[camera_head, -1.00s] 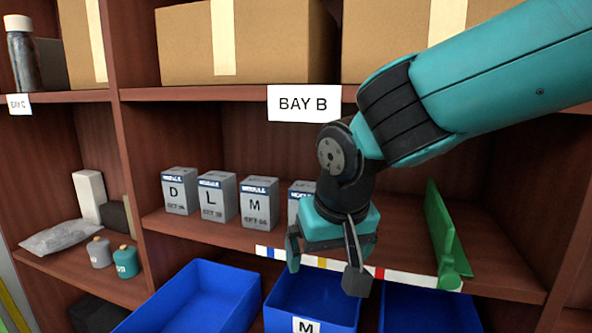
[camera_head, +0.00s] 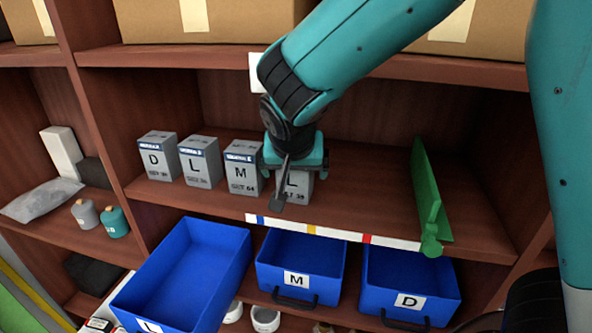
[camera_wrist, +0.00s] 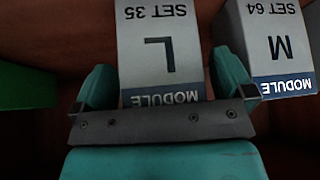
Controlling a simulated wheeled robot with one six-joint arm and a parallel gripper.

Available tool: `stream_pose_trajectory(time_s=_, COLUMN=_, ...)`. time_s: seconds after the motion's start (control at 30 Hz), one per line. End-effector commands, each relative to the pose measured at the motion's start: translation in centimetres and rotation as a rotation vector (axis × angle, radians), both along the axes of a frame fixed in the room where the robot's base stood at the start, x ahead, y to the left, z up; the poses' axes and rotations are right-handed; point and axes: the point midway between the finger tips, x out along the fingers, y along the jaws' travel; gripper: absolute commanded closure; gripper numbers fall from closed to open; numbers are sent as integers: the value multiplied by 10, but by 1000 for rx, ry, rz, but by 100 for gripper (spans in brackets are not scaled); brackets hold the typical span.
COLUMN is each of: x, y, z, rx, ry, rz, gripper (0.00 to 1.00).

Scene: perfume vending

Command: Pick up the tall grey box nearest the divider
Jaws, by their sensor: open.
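The tall grey box nearest the divider is the rightmost in the row, marked L (camera_head: 300,188), partly hidden behind my gripper (camera_head: 294,180) in the head view. In the wrist view this box (camera_wrist: 160,50) appears upside down, labelled L, SET 35, MODULE. My open gripper (camera_wrist: 163,88) has one finger to each side of it, with gaps visible; I cannot tell how deep the fingers reach. The green divider (camera_head: 428,195) stands on the shelf farther right. Green at the left edge of the wrist view (camera_wrist: 25,86) looks like the divider.
Grey boxes M (camera_head: 241,170), L (camera_head: 200,163) and D (camera_head: 157,158) stand to the left. The M box (camera_wrist: 272,45) is close beside one finger. The shelf between gripper and divider is clear. Blue bins (camera_head: 297,279) sit below.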

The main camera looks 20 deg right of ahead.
Motion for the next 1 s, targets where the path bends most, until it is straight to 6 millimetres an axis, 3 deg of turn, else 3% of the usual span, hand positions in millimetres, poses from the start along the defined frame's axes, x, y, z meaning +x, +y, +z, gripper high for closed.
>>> stream_pose_trajectory(time_s=0.13, x=0, y=-1, z=0, rx=0, ry=0, rz=0, gripper=2)
stream_pose_trajectory(time_s=0.4, x=0, y=-1, z=0, rx=0, ry=0, rz=-1, gripper=61)
stream_pose_trajectory(time_s=0.93, x=0, y=-1, z=3, rx=1, ry=-4, rz=-2, gripper=61)
stream_pose_trajectory(time_s=1.0, x=-8, y=4, z=5, rx=0, ry=-2, rz=3, gripper=61)
